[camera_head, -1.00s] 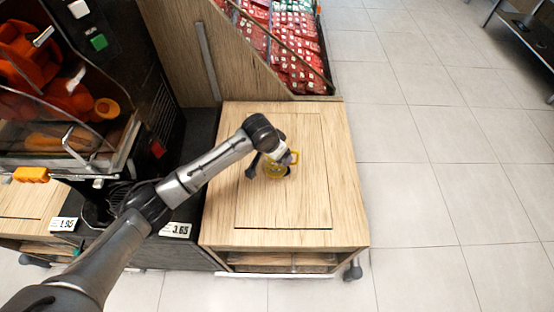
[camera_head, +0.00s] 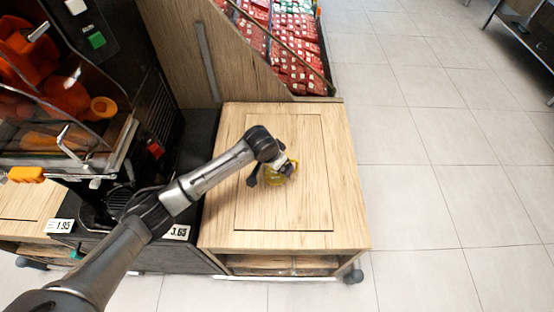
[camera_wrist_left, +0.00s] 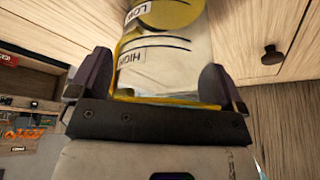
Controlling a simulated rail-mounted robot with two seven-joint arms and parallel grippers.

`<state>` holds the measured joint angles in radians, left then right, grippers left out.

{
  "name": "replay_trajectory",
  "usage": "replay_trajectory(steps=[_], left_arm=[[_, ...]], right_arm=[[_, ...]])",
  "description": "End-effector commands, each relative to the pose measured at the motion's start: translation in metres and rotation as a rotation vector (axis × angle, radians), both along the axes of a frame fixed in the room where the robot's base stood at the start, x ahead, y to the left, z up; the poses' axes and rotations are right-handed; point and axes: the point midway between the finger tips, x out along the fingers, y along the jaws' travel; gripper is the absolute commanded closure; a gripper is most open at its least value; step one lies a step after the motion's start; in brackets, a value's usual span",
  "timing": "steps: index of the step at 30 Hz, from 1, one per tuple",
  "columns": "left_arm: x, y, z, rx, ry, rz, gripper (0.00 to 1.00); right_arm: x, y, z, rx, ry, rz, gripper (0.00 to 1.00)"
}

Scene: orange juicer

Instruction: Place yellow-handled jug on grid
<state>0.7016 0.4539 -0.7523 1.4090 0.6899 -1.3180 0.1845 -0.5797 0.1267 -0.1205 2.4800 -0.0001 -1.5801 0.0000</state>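The yellow-handled jug (camera_head: 273,183) is over the wooden cabinet top, partly hidden by my left wrist. My left gripper (camera_head: 270,176) is around it. In the left wrist view the jug's clear body (camera_wrist_left: 165,65) with yellow trim and upside-down LOW and HIGH marks sits between the two fingers, which appear to press on its sides. I cannot tell whether the jug touches the cabinet top. The dark ribbed grid (camera_head: 119,197) is at the foot of the juicer (camera_head: 75,90), partly hidden behind my left arm. My right gripper is not in view.
The wooden cabinet top (camera_head: 300,225) is otherwise clear. Price tags (camera_head: 176,232) mark the front of the dark juicer stand. A sloped bin of red packages (camera_head: 295,60) is behind the cabinet. Open tiled floor (camera_head: 440,210) lies to the right.

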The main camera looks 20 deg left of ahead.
Motion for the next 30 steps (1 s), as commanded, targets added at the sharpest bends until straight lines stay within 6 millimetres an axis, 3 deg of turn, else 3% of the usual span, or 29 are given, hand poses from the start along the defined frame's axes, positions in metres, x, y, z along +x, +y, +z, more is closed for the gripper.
replay_trajectory(steps=[11, 24, 30], left_arm=[[0.0, 0.001, 0.006, 0.0, -0.001, 0.0, 0.0], [-0.027, 0.011, 0.079, 0.001, -0.001, -0.001, 0.0], [-0.037, 0.015, 0.102, -0.001, 0.0, 0.001, 0.0]], right_arm=[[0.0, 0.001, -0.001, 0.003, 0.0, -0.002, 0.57], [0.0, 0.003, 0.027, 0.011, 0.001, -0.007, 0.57], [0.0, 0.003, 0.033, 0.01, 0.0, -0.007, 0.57]])
